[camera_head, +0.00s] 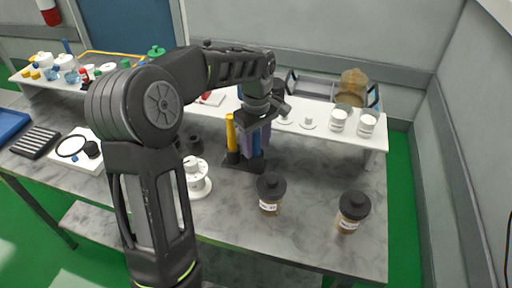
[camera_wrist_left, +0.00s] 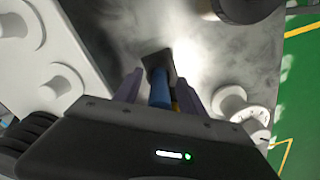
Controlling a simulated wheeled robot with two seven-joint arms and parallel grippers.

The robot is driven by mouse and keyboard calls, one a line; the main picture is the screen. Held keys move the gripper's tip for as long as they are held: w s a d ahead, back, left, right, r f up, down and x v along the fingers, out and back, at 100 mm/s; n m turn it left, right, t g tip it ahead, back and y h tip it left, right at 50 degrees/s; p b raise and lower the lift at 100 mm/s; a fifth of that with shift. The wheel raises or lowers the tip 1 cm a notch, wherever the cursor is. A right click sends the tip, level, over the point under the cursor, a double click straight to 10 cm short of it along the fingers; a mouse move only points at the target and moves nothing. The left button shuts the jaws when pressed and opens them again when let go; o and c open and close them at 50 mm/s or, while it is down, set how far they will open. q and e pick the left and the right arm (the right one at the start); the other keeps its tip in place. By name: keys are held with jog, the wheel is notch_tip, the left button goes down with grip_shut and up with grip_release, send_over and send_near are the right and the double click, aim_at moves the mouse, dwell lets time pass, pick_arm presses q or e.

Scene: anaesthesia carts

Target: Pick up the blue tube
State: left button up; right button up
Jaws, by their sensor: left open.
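The blue tube (camera_head: 256,145) stands upright in a black stand (camera_head: 238,164) on the grey table, beside a yellow tube (camera_head: 230,130). My left gripper (camera_head: 257,135) points down over the blue tube, open, its fingers on either side of it. In the left wrist view, the blue tube (camera_wrist_left: 160,94) shows between the two fingers of the gripper (camera_wrist_left: 163,82), with the stand (camera_wrist_left: 158,62) beyond. A bit of the yellow tube (camera_wrist_left: 175,106) shows beside it. Whether either finger touches the blue tube cannot be told. My right gripper is not in view.
A white spool-like part (camera_head: 196,182) stands left of the stand. Two dark-capped jars (camera_head: 269,194) (camera_head: 352,212) stand to the right. A raised white shelf (camera_head: 350,143) behind holds white containers and a wire-sided rack. The table's front right is mostly clear.

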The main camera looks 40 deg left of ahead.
pick_arm(q)
jog(key=shift+c, duration=0.3)
grip_shut()
dwell(0.4)
